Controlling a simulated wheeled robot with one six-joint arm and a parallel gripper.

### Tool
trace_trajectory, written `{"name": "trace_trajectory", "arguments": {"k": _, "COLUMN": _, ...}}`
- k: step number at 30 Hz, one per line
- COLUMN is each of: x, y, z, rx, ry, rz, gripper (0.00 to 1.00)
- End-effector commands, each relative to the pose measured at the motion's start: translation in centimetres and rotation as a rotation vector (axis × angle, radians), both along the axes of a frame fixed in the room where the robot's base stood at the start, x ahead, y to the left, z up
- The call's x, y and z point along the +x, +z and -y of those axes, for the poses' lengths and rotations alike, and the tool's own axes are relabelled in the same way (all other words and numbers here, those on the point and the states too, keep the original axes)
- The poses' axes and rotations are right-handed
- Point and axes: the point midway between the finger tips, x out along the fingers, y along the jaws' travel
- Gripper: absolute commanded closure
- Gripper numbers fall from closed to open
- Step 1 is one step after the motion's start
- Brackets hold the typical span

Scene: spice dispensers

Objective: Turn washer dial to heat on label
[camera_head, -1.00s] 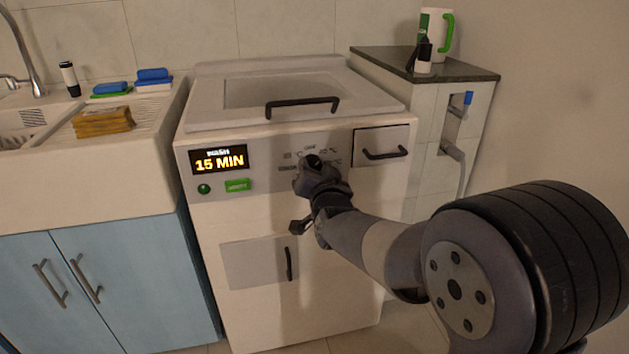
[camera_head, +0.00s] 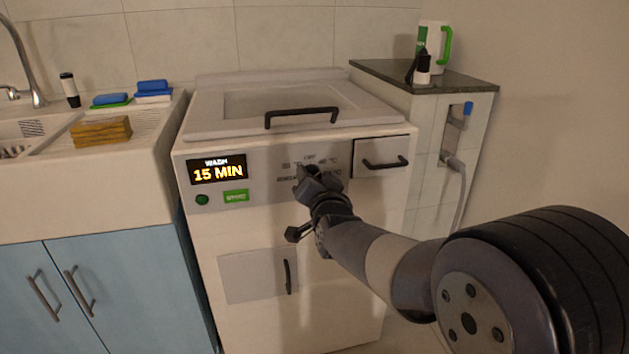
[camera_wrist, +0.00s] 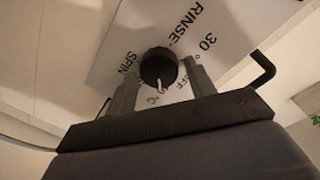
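The washer dial (camera_wrist: 158,67) is a dark round knob on the grey control panel, with a pale mark at its lower edge in the wrist view. Around it I read RINSE, SPIN, 30° and part of OFF; no heat on label is legible. My gripper (camera_wrist: 165,78) has one finger on each side of the dial. Narrow gaps seem to show between the fingers and the knob; firm contact cannot be seen. In the head view my gripper (camera_head: 309,178) is at the panel and hides most of the dial. The washer (camera_head: 240,235) display (camera_head: 217,170) reads WASH 15 MIN.
Left of the dial are a green start button (camera_head: 236,196) and a round green light (camera_head: 202,199). A drawer (camera_head: 382,158) with a dark handle is to its right, and a lid handle (camera_head: 301,116) is above. A sink counter (camera_head: 75,195) stands left.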

Motion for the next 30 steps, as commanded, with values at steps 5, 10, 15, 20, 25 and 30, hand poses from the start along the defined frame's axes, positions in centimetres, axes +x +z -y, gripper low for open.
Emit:
{"name": "trace_trajectory", "arguments": {"k": 5, "x": 0.0, "y": 0.0, "z": 0.0, "rx": 0.000, "ry": 0.000, "rz": 0.000, "gripper": 0.38}}
{"name": "trace_trajectory", "arguments": {"k": 10, "x": -0.1, "y": 0.0, "z": 0.0, "rx": -0.001, "ry": 0.000, "rz": 0.000, "gripper": 0.38}}
{"name": "trace_trajectory", "arguments": {"k": 15, "x": -1.2, "y": 0.2, "z": 0.3, "rx": 0.000, "ry": 0.001, "rz": 0.001, "gripper": 0.38}}
{"name": "trace_trajectory", "arguments": {"k": 20, "x": -3.8, "y": 0.5, "z": 0.9, "rx": 0.000, "ry": 0.002, "rz": 0.001, "gripper": 0.38}}
{"name": "trace_trajectory", "arguments": {"k": 25, "x": -7.0, "y": 0.6, "z": 1.7, "rx": -0.001, "ry": 0.002, "rz": 0.001, "gripper": 0.38}}
{"name": "trace_trajectory", "arguments": {"k": 30, "x": -9.3, "y": 0.6, "z": 2.3, "rx": 0.000, "ry": 0.001, "rz": 0.001, "gripper": 0.38}}
